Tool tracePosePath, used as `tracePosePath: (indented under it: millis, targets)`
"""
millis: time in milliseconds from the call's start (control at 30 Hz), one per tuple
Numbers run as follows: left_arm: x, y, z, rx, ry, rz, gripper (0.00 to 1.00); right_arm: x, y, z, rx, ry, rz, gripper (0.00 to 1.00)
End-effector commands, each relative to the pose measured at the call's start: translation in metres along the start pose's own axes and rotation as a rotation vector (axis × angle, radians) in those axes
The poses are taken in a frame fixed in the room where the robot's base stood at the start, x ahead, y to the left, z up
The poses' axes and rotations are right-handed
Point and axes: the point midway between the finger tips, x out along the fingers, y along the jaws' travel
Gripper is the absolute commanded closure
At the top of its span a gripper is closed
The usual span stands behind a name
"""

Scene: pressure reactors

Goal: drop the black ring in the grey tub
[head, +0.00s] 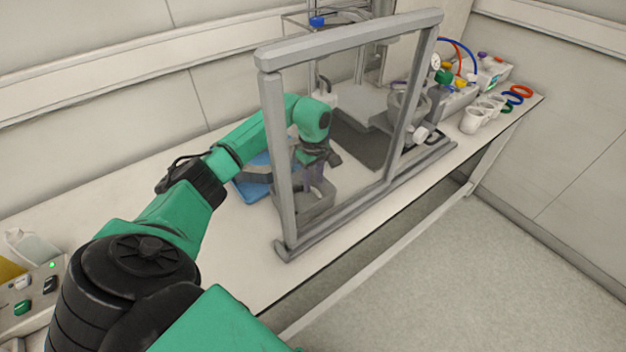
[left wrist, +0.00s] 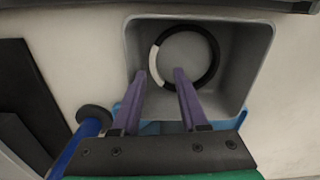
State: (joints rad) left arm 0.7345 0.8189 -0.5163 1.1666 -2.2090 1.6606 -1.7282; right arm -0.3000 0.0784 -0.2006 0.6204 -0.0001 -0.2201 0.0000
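The grey tub (head: 318,212) stands on the bench behind the upright framed shield, and its rim (left wrist: 262,70) shows in the left wrist view. The black ring (left wrist: 216,72), with one white stretch on its left side, appears inside the tub's outline. My left gripper (head: 318,180) points down over the tub. Its two purple fingers (left wrist: 161,73) are apart with nothing between them. The fingertips overlap the ring's near side in the picture; whether they touch it I cannot tell. In the head view the tub's inside is hidden. My right gripper is in neither view.
The grey-framed shield (head: 352,46) stands close to my left forearm. A blue tray (head: 252,187) lies beside the tub. Several white cups (head: 473,121) and coloured rings (head: 517,92) are at the bench's far right. Bare bench (head: 235,240) lies left of the shield.

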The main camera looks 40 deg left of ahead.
Motion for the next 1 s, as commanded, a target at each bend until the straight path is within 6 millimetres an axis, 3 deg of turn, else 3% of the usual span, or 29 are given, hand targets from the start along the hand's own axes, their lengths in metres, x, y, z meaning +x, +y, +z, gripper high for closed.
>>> tracePosePath:
  millis: [267,800,1000]
  targets:
    - [-0.010,0.001,0.000,0.000,0.001,0.002,0.57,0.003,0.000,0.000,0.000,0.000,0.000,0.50]
    - [-0.116,0.001,0.000,0.000,0.000,0.004,0.57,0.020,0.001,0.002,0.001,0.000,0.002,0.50]
    - [-0.141,0.000,0.000,0.000,0.000,0.000,0.57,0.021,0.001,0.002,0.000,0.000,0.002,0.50]
